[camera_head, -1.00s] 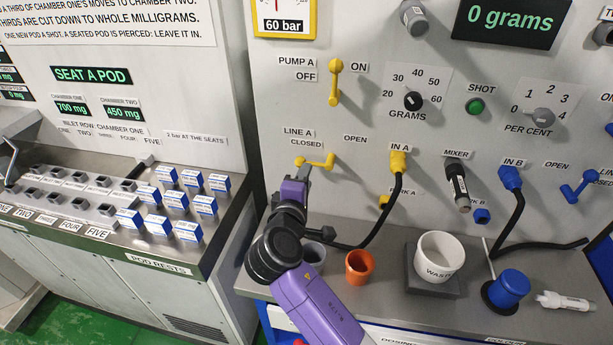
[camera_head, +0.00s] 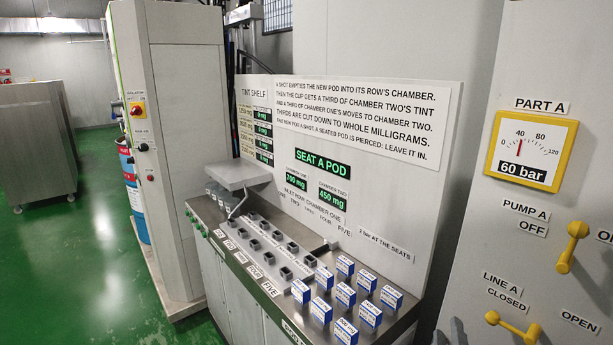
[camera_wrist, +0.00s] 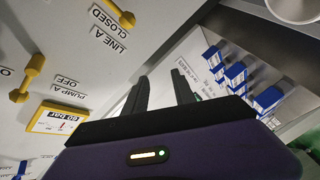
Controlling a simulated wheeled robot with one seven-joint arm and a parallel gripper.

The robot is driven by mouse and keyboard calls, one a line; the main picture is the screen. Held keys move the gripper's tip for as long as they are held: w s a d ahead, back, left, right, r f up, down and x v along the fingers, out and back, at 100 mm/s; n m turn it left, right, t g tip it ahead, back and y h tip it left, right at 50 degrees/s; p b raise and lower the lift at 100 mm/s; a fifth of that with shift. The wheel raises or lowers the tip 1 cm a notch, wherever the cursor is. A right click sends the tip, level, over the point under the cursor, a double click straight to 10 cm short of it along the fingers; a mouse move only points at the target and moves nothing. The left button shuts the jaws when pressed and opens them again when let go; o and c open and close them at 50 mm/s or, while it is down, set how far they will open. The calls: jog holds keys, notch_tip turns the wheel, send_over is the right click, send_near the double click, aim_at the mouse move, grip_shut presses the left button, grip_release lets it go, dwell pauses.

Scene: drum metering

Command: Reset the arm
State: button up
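My gripper (camera_wrist: 160,82) shows in the wrist view, with its two dark fingers apart and nothing visible between them. Its purple wrist housing (camera_wrist: 185,155) fills the bottom of that view, with a lit indicator on it. The fingers point toward the pod bench area. The yellow LINE A handle (camera_wrist: 122,14) is at the upper left of the wrist view, clear of the fingers.
Blue-and-white pods (camera_head: 345,296) stand in rows on the pod bench, beside a row of seats (camera_head: 268,240). The yellow PUMP A handle (camera_head: 571,246) and a 60 bar gauge (camera_head: 528,151) are on the right panel. Green floor (camera_head: 95,260) is open at the left.

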jog(key=s+a+f+m+t+y, duration=0.1)
jog(key=s+a+f+m+y, duration=0.2)
jog(key=s, duration=0.6)
jog(key=s+a+f+t+y, duration=0.1)
jog(key=s+a+y, duration=0.3)
jog(key=s, duration=0.5)
jog(key=s+m+g, duration=0.2)
jog(key=s+m, duration=0.2)
jog(key=s, duration=1.9)
jog(key=shift+a+g, duration=0.15)
jog(key=shift+g, duration=0.25)
jog(key=shift+r, duration=0.1)
